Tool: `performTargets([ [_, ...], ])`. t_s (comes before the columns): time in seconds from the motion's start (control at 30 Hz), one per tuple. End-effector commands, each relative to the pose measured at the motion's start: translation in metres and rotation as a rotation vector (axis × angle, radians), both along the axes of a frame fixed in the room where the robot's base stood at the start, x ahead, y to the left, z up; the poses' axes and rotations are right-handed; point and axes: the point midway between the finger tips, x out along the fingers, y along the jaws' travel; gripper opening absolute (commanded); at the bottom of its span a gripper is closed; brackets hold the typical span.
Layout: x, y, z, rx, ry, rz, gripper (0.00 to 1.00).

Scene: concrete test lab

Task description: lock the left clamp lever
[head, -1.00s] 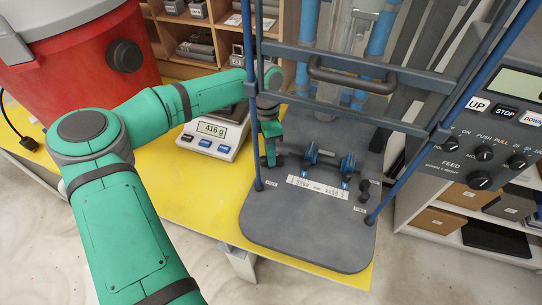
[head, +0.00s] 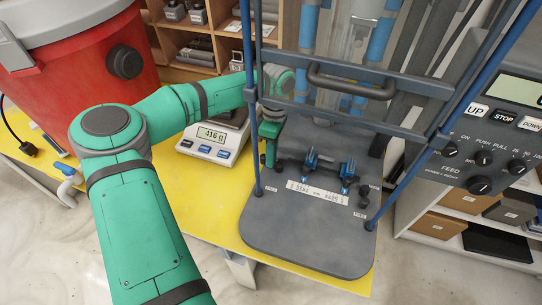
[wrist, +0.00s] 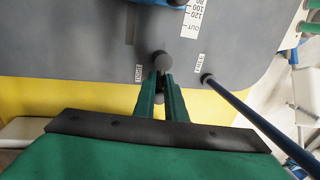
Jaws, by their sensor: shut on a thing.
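The left clamp lever (wrist: 161,60), with a round dark knob, shows at my fingertips in the wrist view. My gripper (wrist: 161,74) is shut on it, with the green fingers on either side. In the head view my gripper (head: 269,158) points down at the left side of the grey base plate (head: 300,235), beside the blue clamps (head: 330,163). The lever's shaft is mostly hidden there by the fingers. Small printed labels stand on the plate on either side of the knob in the wrist view; I cannot read them surely.
A dark knobbed lever (head: 363,196) stands at the plate's right. Blue frame posts (head: 256,120) and a dark handle bar (head: 350,85) rise close around my arm. A scale (head: 210,143) stands left of the plate on the yellow table (head: 205,205). The plate's front is clear.

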Motion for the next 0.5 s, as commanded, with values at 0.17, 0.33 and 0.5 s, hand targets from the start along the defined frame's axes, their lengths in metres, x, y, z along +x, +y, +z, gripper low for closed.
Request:
performTargets([
  [0.17,0.0004,-0.0019,0.0010,-0.002,-0.001,-0.009,0.00],
  [0.33,0.0005,-0.0020,0.0011,-0.002,-0.001,-0.009,0.00],
  [0.5,0.0004,-0.0017,0.0009,-0.002,-0.001,-0.008,0.29],
])
